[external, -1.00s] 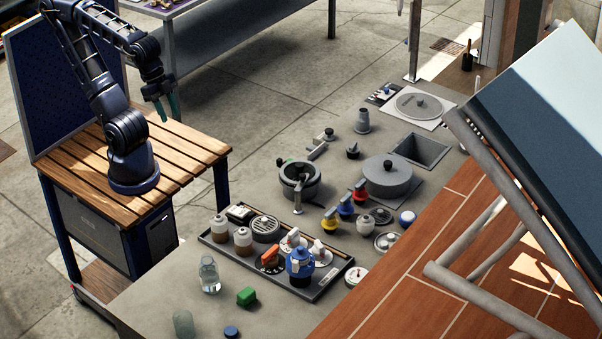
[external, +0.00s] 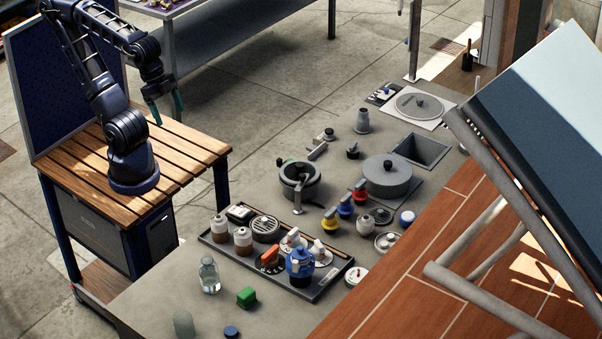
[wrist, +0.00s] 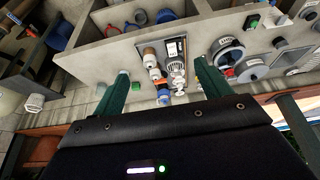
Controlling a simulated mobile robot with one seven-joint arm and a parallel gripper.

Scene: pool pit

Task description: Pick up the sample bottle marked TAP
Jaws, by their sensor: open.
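No TAP marking is readable on any bottle. A clear glass bottle (external: 209,277) stands upright on the grey counter, left of the tray in the external view. A pale translucent bottle or jar (external: 183,324) stands nearer the front edge. Two white-topped bottles with brownish contents, one (external: 220,229) and another (external: 243,241), stand at the tray's left end. My gripper (external: 168,109) is open and empty, high above the wooden bench's right side, well away from the bottles. Its two green fingers also show apart in the wrist view (wrist: 162,84).
The dark tray (external: 338,277) also holds a round grate, an orange-handled part and a blue valve. A green block (external: 246,297) and blue cap (external: 231,332) lie near the clear bottle. A grey pot (external: 387,176) and coloured-handled valves stand farther right.

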